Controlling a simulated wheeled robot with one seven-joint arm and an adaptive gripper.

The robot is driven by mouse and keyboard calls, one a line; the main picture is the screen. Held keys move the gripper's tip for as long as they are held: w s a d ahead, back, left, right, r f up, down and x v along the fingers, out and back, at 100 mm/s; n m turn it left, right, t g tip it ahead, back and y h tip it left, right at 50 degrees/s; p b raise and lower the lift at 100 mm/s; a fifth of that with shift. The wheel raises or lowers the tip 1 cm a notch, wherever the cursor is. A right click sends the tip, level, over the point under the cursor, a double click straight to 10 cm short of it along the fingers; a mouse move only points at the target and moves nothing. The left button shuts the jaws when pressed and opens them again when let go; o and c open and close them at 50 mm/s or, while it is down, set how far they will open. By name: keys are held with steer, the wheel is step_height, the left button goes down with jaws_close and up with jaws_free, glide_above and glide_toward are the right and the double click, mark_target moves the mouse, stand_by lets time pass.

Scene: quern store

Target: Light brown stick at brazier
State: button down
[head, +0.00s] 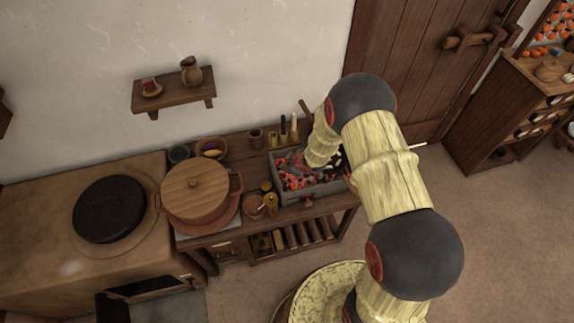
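The brazier (325,192) is a grey open box with glowing orange-red coals, on the wooden worktable against the wall. My arm reaches over it from the right. My gripper (300,163) is low above the coals at its back left part, small and partly hidden by my wrist. I cannot tell whether it is open or shut, or whether it holds anything. A thin pale stick-like end (417,146) sticks out to the right from behind my arm. The rest of it is hidden, and I cannot tell whether it is the light brown stick.
A lidded pot (196,188), small bowls and jars stand left of the brazier. Upright tools (293,127) stand behind it. A stove (60,215) is at far left, a wall shelf (172,94) above. A wooden door (405,55) and rack (500,120) are at right. Floor at right is clear.

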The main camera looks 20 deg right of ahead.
steer(key=s+a+r+p, duration=0.1)
steer(key=s+r+p, duration=0.2)
steer(key=r+p, duration=0.3)
step_height(320, 180, up, 3)
steer(key=shift+r, duration=0.2)
steer(key=shift+a, duration=0.1)
stand_by(0.7)
